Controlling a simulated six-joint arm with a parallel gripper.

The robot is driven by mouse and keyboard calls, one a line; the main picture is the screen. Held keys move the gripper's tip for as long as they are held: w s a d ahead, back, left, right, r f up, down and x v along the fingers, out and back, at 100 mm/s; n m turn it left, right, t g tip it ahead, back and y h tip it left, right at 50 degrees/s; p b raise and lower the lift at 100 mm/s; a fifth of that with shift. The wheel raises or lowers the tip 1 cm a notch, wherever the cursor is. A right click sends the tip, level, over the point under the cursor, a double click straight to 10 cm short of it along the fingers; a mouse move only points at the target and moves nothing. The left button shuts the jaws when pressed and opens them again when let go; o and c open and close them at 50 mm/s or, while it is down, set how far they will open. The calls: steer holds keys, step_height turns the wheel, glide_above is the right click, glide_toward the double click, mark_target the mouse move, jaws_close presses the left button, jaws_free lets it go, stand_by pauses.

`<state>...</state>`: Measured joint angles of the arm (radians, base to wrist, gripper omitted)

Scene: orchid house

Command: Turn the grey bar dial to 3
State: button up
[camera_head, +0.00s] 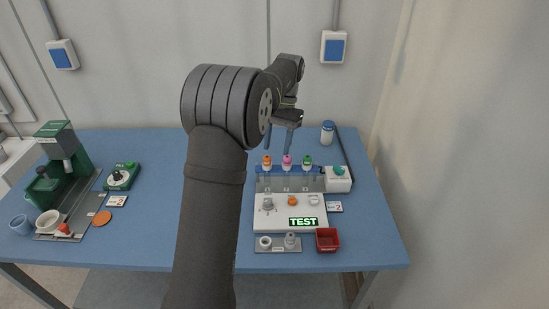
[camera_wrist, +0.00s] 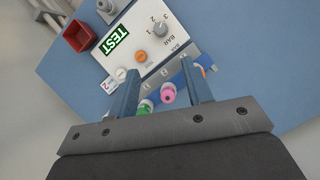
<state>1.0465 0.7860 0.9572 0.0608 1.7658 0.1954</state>
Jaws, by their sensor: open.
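The grey bar dial (camera_wrist: 160,29) is a round knob on a white panel, with the word BAR beside it and the numbers 1, 2 and 3 around it. Its pointer is too small to read. The dial (camera_head: 268,204) also shows at the left of the white panel (camera_head: 262,223) in the head view. The panel's lit green display reads TEST (camera_head: 303,222). My gripper (camera_head: 278,140) is open and empty, raised above the table behind the panel. In the wrist view its two blue fingers (camera_wrist: 160,66) point toward the panel, apart from the dial.
A rack holds orange, pink (camera_head: 287,161) and green-topped items behind the panel. A white box with a teal knob (camera_head: 339,171) stands right of it. A red bin (camera_head: 327,240) and grey tray (camera_head: 262,250) lie in front. A green machine (camera_head: 62,150) stands far left.

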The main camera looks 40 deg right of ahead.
mark_target(268, 200)
steer(key=s+a+r+m+t+h, duration=0.1)
steer(key=s+a+m+t+h, duration=0.15)
steer(key=a+m+h, duration=0.35)
steer(key=f, duration=0.5)
steer(key=f+y, duration=0.1)
steer(key=f, duration=0.5)
steer(key=f+g+y, duration=0.1)
steer(key=f, duration=0.5)
steer(key=shift+a+f+n, duration=0.1)
steer(key=shift+a+n, duration=0.2)
steer(key=shift+n, duration=0.1)
steer(key=c, duration=1)
steer(key=shift+n, duration=0.5)
steer(key=o, duration=1)
